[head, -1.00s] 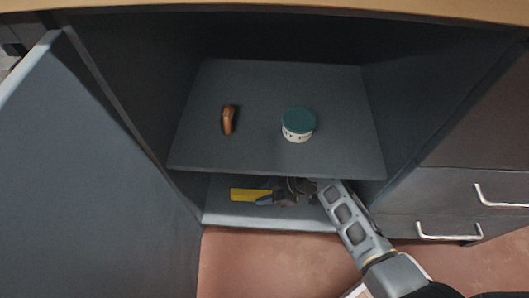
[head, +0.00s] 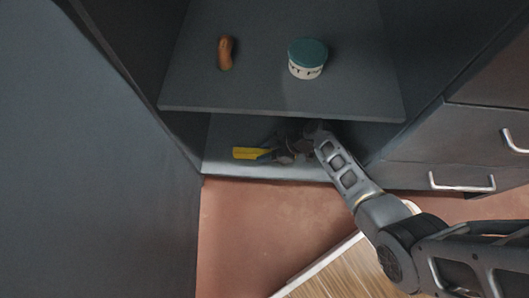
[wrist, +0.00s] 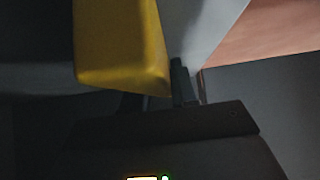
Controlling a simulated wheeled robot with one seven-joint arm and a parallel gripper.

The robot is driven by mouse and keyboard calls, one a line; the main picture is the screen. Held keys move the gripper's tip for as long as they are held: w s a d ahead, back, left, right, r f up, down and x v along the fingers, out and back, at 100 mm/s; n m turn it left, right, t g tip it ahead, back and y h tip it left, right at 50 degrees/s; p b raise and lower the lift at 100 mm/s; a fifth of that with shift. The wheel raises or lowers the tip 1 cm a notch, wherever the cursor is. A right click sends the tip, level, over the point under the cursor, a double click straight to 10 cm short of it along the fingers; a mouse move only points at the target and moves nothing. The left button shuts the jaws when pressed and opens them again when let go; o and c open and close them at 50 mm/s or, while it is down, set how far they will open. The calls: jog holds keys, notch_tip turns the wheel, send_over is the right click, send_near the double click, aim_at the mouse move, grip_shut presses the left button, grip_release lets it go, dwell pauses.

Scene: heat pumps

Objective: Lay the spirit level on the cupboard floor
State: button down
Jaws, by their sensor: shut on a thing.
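The yellow spirit level (head: 245,153) is at the cupboard's lower level, its left end showing in the head view. My gripper (head: 270,154) is shut on it, reaching in under the shelf from the right. In the wrist view the level (wrist: 122,45) fills the upper middle, close to a dark finger of my gripper (wrist: 178,82). The cupboard floor (head: 225,170) is the grey board below. I cannot tell whether the level touches it. The level's right part is hidden by my gripper.
The shelf (head: 270,95) above my gripper holds a brown object (head: 225,52) and a teal-lidded tub (head: 307,58). The open door (head: 90,170) stands at the left. Drawers with metal handles (head: 462,183) are at the right. Bare floor (head: 250,225) lies in front.

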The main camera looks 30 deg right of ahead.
aim_at(267, 151)
jog(key=c, duration=0.9)
grip_release()
jog(key=shift+d+r, duration=0.15)
jog(key=shift+r, duration=0.2)
jog(key=p+v, duration=0.3)
jog(key=v, duration=0.3)
jog(key=shift+s, duration=0.1)
jog(key=shift+s+d+r, duration=0.2)
jog(key=shift+d+r, duration=0.05)
jog(key=shift+d, duration=0.1)
